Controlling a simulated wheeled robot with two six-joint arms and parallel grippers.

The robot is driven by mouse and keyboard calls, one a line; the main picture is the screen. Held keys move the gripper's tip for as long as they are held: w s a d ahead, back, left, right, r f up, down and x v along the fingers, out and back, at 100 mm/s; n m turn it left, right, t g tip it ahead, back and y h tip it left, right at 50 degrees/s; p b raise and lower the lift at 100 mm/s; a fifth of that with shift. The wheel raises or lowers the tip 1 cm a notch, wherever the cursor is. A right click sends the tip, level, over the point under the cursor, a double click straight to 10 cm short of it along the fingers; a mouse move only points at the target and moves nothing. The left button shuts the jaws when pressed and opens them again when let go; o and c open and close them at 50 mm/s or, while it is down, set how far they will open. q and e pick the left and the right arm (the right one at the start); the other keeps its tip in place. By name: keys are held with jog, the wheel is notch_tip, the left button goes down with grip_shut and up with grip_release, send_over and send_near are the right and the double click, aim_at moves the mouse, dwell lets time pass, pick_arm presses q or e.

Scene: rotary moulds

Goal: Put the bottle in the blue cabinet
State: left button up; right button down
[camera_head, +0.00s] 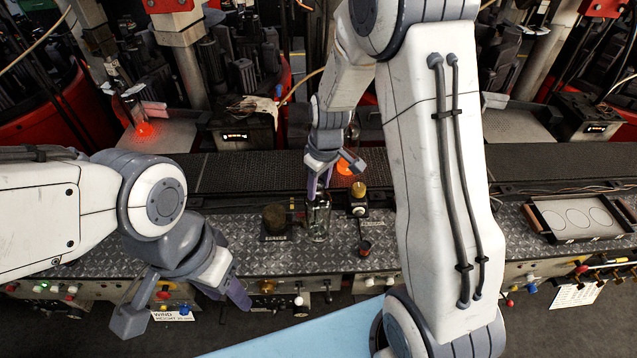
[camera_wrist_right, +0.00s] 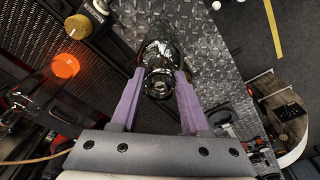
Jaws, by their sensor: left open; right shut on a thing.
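The clear glass bottle (camera_head: 318,222) is upright at the diamond-plate bench, in the middle of the head view. My right gripper (camera_head: 319,188) is shut on its upper part from above. In the right wrist view the bottle (camera_wrist_right: 160,52) shows between the purple fingers (camera_wrist_right: 158,82). I cannot tell whether its base touches the plate. My left gripper (camera_head: 184,306) is open and empty at the front left, in front of the bench edge. A light blue flat surface (camera_head: 290,338) shows at the bottom; I cannot tell whether it is the blue cabinet.
A dark round knob (camera_head: 275,218) stands just left of the bottle, and a brass-topped fitting (camera_head: 358,190) just right. A conveyor (camera_head: 250,172) runs behind. A tray (camera_head: 580,218) lies at the right. Orange-glowing glass (camera_head: 143,129) stands at the back left.

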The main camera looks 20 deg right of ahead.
jog(key=shift+f, duration=0.1)
jog(key=shift+c, duration=2)
grip_release()
